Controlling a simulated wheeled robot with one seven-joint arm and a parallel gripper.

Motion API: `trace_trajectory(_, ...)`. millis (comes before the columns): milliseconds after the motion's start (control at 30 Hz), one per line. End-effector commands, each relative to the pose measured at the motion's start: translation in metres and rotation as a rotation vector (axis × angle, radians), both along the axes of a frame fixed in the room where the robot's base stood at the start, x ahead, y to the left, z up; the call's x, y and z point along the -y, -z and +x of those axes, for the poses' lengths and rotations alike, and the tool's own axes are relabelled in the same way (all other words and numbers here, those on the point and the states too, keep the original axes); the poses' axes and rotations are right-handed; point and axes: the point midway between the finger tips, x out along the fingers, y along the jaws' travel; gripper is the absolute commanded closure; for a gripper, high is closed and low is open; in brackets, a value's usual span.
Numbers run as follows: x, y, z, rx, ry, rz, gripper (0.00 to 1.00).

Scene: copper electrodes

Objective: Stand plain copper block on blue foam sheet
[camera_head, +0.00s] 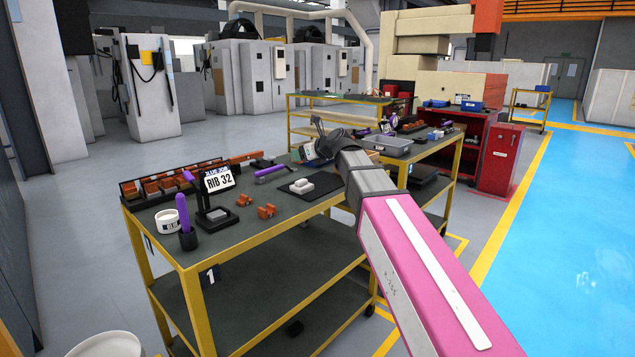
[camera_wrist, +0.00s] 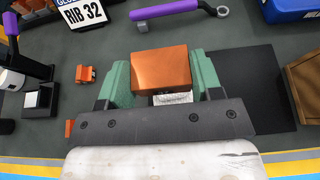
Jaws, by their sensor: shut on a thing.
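In the wrist view, my gripper (camera_wrist: 162,76) has its green fingers shut on a plain copper block (camera_wrist: 162,64), one finger on each side. The block's orange face is towards the camera. A small white piece (camera_wrist: 172,98) shows partly below the block. Under and right of the gripper lies a black sheet (camera_wrist: 268,85); the head view shows this sheet (camera_head: 325,200) on the table with a white piece (camera_head: 300,186) on it. The block appears held above it. I see no sheet that is clearly blue. In the head view, my arm hides the block.
The table (camera_head: 265,222) carries a rack of copper pieces (camera_head: 165,185), a RIB 32 sign (camera_head: 218,180), a purple-handled tool (camera_head: 272,171) and loose copper pieces (camera_head: 267,210). In the wrist view, a blue bin (camera_wrist: 290,10) and a brown box (camera_wrist: 306,85) stand at the right.

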Motion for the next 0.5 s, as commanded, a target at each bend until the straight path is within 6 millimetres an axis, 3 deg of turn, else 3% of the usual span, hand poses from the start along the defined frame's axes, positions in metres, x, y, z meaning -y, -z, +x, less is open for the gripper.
trace_trajectory(500, 0.055, 0.053, 0.073, -0.001, 0.003, 0.001, 0.85)
